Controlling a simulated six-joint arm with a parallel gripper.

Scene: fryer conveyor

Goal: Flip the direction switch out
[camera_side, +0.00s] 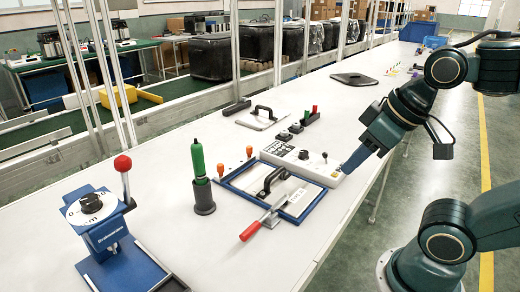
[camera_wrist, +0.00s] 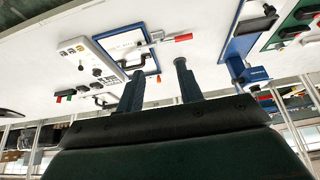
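A white control box (camera_side: 307,163) lies on the table, with dark buttons and a small upright lever switch (camera_side: 325,156) near its right end. No label naming the direction switch is readable. The box (camera_wrist: 92,60) also shows left of my fingers in the wrist view, with its lever (camera_wrist: 81,67) small. My gripper (camera_side: 350,165) appears beside the box's right end in the side view; I cannot tell its height exactly. In the wrist view my two fingers (camera_wrist: 158,72) stand apart with nothing between them.
A blue-framed tray (camera_side: 232,180) with a black handle and a red-handled tool (camera_side: 262,219) sits in front of the box. A green bottle (camera_side: 199,160) stands in a dark cup. A blue stand with dial and red-knobbed lever (camera_side: 124,175) is at left.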

